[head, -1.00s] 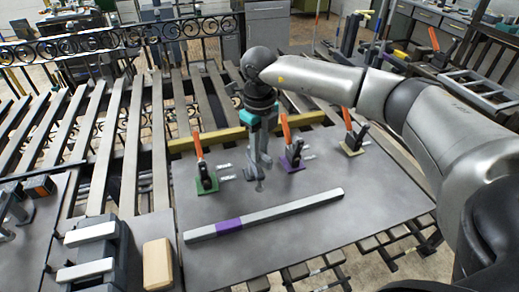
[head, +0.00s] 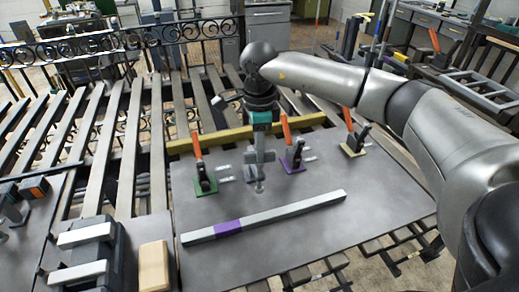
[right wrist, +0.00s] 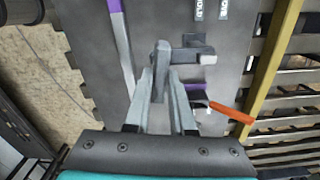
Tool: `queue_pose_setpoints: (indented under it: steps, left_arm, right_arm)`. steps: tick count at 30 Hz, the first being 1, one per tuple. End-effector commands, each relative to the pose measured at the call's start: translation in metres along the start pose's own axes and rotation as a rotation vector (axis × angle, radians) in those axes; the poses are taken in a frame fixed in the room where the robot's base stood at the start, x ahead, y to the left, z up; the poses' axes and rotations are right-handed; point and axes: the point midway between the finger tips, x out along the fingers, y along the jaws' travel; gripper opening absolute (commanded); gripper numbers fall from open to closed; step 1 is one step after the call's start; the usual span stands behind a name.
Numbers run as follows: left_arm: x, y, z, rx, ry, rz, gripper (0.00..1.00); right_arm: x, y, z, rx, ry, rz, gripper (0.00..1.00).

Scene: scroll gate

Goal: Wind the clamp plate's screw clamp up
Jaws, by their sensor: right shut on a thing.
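The clamp plate (head: 330,222) is a dark grey board in the middle of the head view. The screw clamp (head: 259,187) stands near its centre, between the green-based and purple-based toggle clamps, mostly covered by my gripper. My right gripper (head: 258,166) points down over it. In the right wrist view the two fingers (right wrist: 161,83) are shut on the screw clamp's upper part, and its grey arm (right wrist: 190,54) reaches out to the right. The screw's thread and lower end are hard to make out. My left gripper is not in view.
Toggle clamps with orange handles stand on green (head: 205,187), purple (head: 292,165) and yellow (head: 353,150) bases. A grey bar with a purple band (head: 290,212) lies across the front of the plate. A yellow beam (head: 190,144) runs behind. A wooden block (head: 153,266) lies front left.

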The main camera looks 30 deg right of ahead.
Motion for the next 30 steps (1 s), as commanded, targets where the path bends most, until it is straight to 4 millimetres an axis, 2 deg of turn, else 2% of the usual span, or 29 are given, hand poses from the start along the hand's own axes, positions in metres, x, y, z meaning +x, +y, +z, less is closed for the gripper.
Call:
queue_pose_setpoints:
  steps: [12, 30]
  left_arm:
    - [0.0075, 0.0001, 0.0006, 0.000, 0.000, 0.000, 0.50]
    - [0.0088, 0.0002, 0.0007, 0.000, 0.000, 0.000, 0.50]
  right_arm:
    - [0.0042, 0.0020, -0.0006, -0.275, 0.005, 0.007, 0.00]
    - [0.0047, 0.0028, -0.0007, -0.353, 0.005, 0.011, 0.00]
